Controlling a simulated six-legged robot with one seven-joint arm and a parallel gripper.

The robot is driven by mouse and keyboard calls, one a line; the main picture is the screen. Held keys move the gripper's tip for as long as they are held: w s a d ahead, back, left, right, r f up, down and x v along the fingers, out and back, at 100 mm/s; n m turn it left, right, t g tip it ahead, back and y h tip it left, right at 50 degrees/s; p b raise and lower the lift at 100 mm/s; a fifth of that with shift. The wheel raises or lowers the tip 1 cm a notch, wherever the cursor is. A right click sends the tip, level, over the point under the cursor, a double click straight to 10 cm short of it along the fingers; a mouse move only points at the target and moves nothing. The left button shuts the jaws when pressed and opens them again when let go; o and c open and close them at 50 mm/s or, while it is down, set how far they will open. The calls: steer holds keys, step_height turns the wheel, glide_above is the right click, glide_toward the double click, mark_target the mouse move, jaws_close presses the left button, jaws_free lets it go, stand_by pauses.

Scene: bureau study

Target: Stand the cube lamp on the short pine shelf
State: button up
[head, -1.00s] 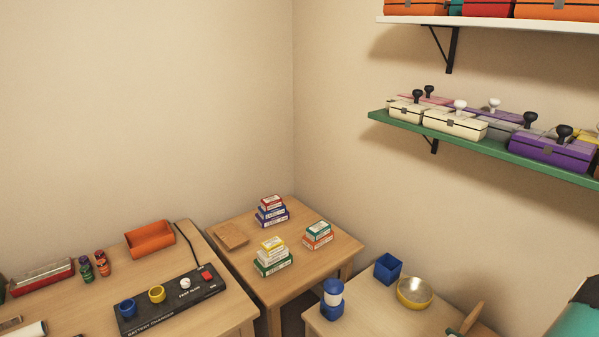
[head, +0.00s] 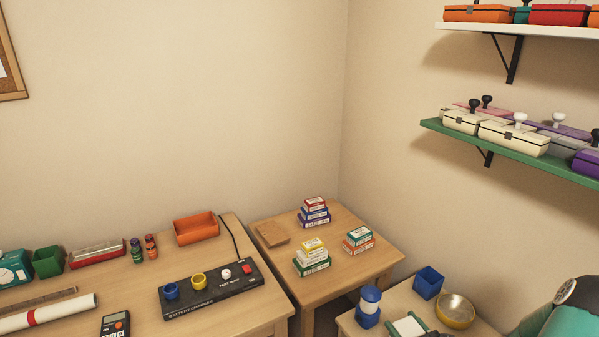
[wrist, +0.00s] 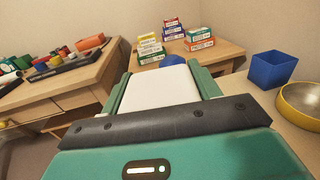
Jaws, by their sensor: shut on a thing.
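My gripper (head: 408,320) shows at the bottom of the head view, over the light wooden table at the right. It is shut on a white, block-like thing (head: 409,327), which I take to be the cube lamp. In the wrist view the white block (wrist: 158,88) sits between the green fingers of my gripper (wrist: 162,76); its underside is hidden. No short pine shelf can be made out; the wall shelves in view are green (head: 505,150) and white (head: 470,28).
A blue-and-white lantern-like thing (head: 369,306), a blue bin (head: 428,283) and a brass bowl (head: 455,311) stand close to my gripper. Stacked small boxes (head: 312,258) stand on the middle table (head: 345,270). The left desk (head: 140,290) holds a battery charger (head: 213,289) and other items.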

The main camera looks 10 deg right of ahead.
steer(key=w+a+f+h, duration=0.1)
steer(key=w+a, duration=0.4)
steer(key=a, duration=0.7)
steer(key=w+a+f+m+h, duration=0.1)
steer(key=w+a+f, duration=0.2)
steer(key=a, duration=1)
steer(key=w, duration=0.2)
steer(key=shift+w+m+h, duration=0.3)
steer(key=shift+w, duration=0.1)
